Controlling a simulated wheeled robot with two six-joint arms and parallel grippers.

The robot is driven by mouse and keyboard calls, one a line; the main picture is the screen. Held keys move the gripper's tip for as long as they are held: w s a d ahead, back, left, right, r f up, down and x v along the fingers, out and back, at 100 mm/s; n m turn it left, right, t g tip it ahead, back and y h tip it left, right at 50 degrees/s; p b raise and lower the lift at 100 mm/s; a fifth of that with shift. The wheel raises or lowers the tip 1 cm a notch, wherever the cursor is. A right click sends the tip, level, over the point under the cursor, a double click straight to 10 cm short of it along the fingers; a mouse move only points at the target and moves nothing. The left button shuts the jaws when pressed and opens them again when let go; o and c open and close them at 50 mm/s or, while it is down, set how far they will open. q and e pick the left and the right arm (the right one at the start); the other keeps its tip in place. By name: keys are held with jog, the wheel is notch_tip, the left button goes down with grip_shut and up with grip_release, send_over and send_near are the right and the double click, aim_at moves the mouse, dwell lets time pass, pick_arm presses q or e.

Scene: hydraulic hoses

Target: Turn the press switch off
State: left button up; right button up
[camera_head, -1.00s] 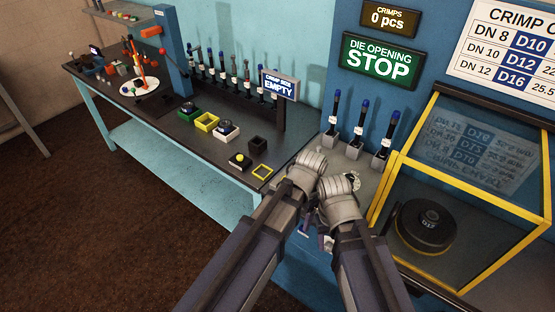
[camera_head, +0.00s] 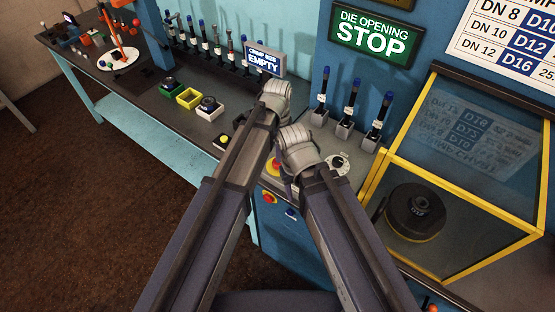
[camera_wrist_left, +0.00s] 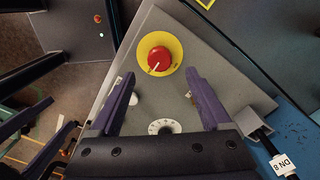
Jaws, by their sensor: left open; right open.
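A red rotary knob with a white mark on a yellow disc (camera_wrist_left: 159,58), likely the press switch, sits on the grey control panel (camera_wrist_left: 218,64). In the head view it shows partly behind my right wrist (camera_head: 273,164). My left gripper (camera_wrist_left: 160,76) is open and empty, with the knob just beyond and between its fingertips; I cannot tell contact. In the head view its fingers are hidden behind its arm. My right gripper (camera_head: 290,183) hangs low by the bench's front edge, its fingers mostly hidden; it is open.
A white dial (camera_head: 340,163) is on the panel. A red button (camera_head: 269,197) is on the cabinet front. Hose fittings in grey blocks (camera_head: 346,128) stand behind. A yellow-framed guard (camera_head: 448,95) is at right. The "EMPTY" sign (camera_head: 264,62) stands at the left.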

pick_arm(q)
notch_tip(320, 180, down, 6)
jog(key=b, duration=0.5)
jog(key=shift+f+b, duration=0.25)
jog(key=shift+b, duration=0.15)
grip_shut()
